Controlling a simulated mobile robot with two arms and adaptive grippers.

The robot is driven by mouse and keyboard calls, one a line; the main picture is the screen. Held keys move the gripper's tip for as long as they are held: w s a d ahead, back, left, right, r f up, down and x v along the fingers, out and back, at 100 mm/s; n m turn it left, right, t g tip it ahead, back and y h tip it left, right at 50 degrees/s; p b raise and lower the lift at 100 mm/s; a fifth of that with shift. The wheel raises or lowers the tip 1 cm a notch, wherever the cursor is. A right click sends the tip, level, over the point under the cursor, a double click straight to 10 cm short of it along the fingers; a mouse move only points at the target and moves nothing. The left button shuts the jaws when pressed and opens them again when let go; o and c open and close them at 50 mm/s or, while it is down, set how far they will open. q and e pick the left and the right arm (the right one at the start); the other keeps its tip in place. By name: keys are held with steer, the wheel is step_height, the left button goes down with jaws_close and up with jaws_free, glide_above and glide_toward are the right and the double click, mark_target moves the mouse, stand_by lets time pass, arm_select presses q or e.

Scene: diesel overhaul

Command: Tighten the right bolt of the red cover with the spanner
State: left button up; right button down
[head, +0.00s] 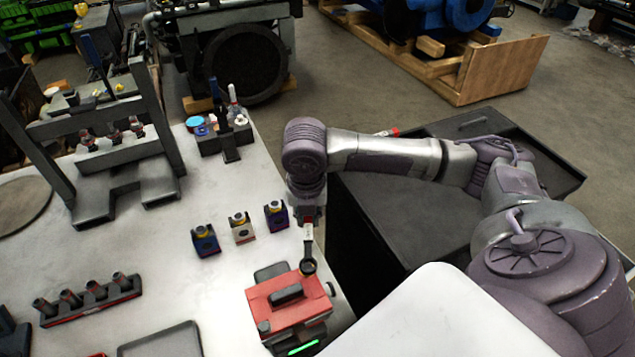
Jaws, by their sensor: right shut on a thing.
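The red cover (272,300) with a black handle on top sits near the front right edge of the white bench. A dark bolt (331,289) shows at its right side, and another bolt (264,328) is at its left front corner. My right gripper (307,212) is shut on the spanner (308,248), which hangs down with its dark ring end at the back right edge of the cover. The ring appears apart from the right bolt; whether it touches the cover, I cannot tell. My left gripper is out of view.
Blue, white and purple blocks (241,229) stand behind the cover. A rack of dark sockets (90,300) and a grey tray (163,342) lie to the left. A press frame (120,150) stands at the back left. A dark cabinet (385,215) is right of the bench.

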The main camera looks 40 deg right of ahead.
steer(key=a+n, duration=0.1)
steer(key=w+a+n, duration=0.1)
steer(key=n, duration=0.1)
steer(key=w+a+n, duration=0.1)
steer(key=a, duration=0.1)
steer(key=shift+n, duration=0.4)
steer(key=shift+d, duration=0.1)
steer(key=shift+d, duration=0.2)
steer(key=shift+w+a, duration=0.15)
stand_by(0.4)
steer(key=shift+f, duration=0.85)
